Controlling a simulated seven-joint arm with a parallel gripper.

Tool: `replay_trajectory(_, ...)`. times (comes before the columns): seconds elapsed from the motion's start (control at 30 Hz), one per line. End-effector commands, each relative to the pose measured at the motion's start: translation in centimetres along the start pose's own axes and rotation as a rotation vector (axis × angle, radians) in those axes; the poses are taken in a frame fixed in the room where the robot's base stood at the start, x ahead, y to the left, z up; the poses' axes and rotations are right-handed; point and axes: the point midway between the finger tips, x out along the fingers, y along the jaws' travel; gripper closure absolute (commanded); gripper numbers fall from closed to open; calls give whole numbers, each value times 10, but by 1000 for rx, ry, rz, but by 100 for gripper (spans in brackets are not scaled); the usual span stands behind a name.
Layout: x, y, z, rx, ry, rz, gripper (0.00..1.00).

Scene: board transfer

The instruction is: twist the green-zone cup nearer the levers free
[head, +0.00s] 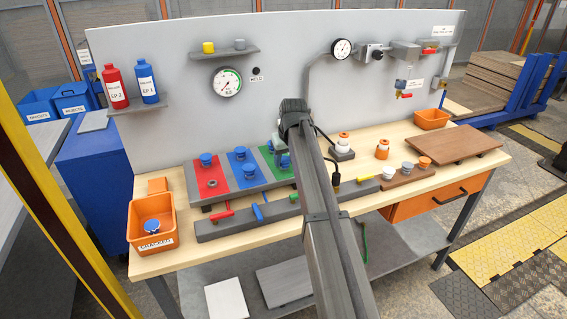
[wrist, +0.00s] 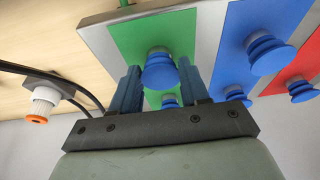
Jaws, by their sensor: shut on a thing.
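The green-zone cup nearer the levers (wrist: 160,72) is blue with a round stepped top. In the wrist view it sits upright between the two fingers of my gripper (wrist: 158,66), which is shut on it over the green strip (wrist: 125,40). The other green-zone cup (wrist: 170,101) shows partly just behind it, low between the fingers. In the head view my gripper (head: 282,161) is over the green strip, and my arm hides most of the held cup. The far green-zone cup is only partly seen there.
Blue cups stand on the blue strip (head: 235,180) and the red strip (head: 207,182) beside the gripper. The lever bar (head: 230,224) with red, blue and yellow levers runs along the front.

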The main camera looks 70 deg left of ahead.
Motion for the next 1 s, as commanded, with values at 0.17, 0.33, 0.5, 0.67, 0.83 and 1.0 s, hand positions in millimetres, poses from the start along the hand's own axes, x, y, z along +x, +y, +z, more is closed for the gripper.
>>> replay_trajectory(0.17, 0, 0, 0, 0, 0, 0, 82)
replay_trajectory(0.33, 0, 1, 0, -37, 0, -12, 82)
replay_trajectory(0.5, 0, 3, -1, -183, -1, -57, 82)
replay_trajectory(0.67, 0, 4, -1, -307, -1, -95, 82)
replay_trajectory(0.83, 0, 4, 0, -359, -1, -111, 82)
replay_trajectory(1.0, 0, 3, 0, -361, -1, -111, 82)
